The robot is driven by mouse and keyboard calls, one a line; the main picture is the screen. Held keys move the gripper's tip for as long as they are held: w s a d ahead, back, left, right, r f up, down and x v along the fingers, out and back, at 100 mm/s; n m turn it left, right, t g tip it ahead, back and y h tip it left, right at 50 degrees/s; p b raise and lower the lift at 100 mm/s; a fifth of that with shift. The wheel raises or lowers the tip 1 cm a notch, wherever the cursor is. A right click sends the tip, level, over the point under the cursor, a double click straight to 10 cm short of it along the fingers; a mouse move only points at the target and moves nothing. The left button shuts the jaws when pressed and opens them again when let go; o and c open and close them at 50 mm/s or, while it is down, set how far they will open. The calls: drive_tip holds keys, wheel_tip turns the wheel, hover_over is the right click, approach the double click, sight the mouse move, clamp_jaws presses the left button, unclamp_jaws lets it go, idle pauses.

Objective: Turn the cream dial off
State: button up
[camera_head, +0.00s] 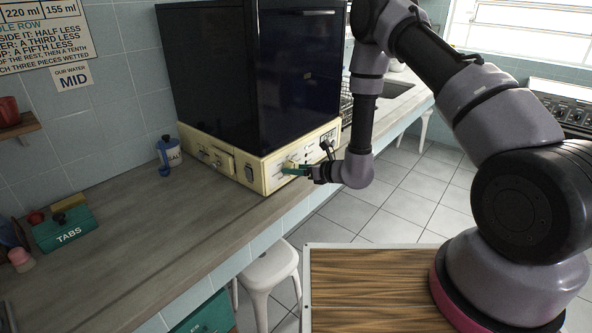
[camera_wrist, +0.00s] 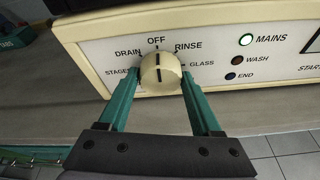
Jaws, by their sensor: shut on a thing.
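The cream dial (camera_wrist: 160,74) is on the cream front panel (camera_wrist: 100,73) of a dark-bodied machine (camera_head: 255,75) on the counter. In the wrist view its dark pointer line stands upright, in line with the OFF mark above it. DRAIN, STAGES, RINSE and GLASS are marked around it. My gripper (camera_wrist: 158,88) has green fingers, one on each side of the dial, shut on it. In the head view my gripper (camera_head: 296,170) reaches the panel from the right, and its fingers largely hide the dial.
To the right of the dial are the lit MAINS lamp (camera_wrist: 246,40) and the unlit WASH and END lamps. A salt container (camera_head: 172,152) and a green TABS box (camera_head: 65,229) stand on the counter. A white stool (camera_head: 270,272) is below the counter edge.

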idle(0.3)
drive_tip(key=o, duration=1.4)
drive_tip(key=shift+c, duration=0.2)
drive_tip(key=v, duration=1)
drive_tip(key=shift+s+d, duration=0.25)
drive_tip(key=shift+d, duration=0.05)
drive_tip(key=shift+r, duration=0.15)
